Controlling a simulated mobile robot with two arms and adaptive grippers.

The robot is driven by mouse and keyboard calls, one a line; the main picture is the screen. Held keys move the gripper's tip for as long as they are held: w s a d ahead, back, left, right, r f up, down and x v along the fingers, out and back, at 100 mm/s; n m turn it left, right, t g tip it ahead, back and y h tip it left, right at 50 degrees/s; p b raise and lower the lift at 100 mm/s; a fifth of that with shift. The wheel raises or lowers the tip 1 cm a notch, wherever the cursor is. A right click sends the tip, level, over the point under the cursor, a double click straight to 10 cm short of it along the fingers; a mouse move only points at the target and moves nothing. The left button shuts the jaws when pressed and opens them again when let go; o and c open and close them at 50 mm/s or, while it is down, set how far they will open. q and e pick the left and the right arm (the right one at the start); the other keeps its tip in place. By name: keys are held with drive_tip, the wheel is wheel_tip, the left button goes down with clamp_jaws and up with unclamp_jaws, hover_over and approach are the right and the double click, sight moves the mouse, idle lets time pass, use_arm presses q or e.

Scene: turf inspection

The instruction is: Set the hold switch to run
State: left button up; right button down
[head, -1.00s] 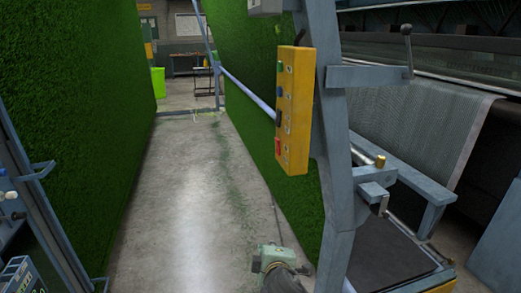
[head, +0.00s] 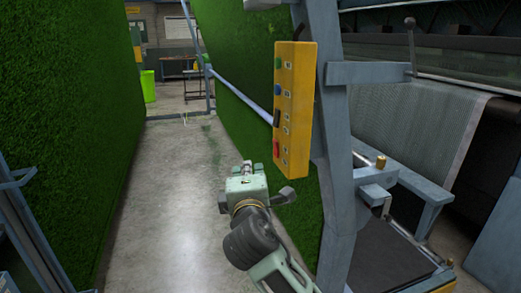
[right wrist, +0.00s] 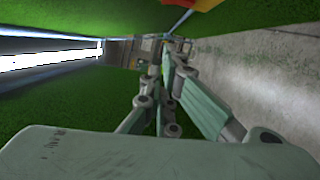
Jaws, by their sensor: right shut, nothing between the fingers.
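A yellow control box (head: 294,110) hangs on the blue-grey post right of centre in the head view. Its left face carries a green button (head: 278,63), a blue button (head: 277,90), a dark switch (head: 277,117) and a red button (head: 276,148). The dark switch looks like the hold switch, but its setting is too small to read. My right gripper (head: 253,167) is shut and empty, below and left of the box, apart from it. Its fingers (right wrist: 167,60) show in the right wrist view, with a yellow and red corner at the top edge. My left gripper is not in view.
The blue-grey post (head: 338,130) with a side arm stands right behind the box. Green turf walls (head: 70,120) flank a clear concrete aisle (head: 180,190). A pale rail (head: 240,97) runs along the right turf. A lime bin (head: 148,86) stands far back.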

sight(275, 148)
drive_tip(key=w+d+p, duration=0.3)
drive_tip(key=w, duration=0.7)
drive_tip(key=shift+w+r, duration=0.25)
drive_tip(key=shift+r, duration=0.1)
drive_tip(key=shift+w+d+r+m+p, duration=0.1)
drive_tip(key=shift+d+r+m+p, duration=0.2)
drive_tip(key=shift+d+m+p, duration=0.25)
drive_tip(key=shift+a, duration=0.1)
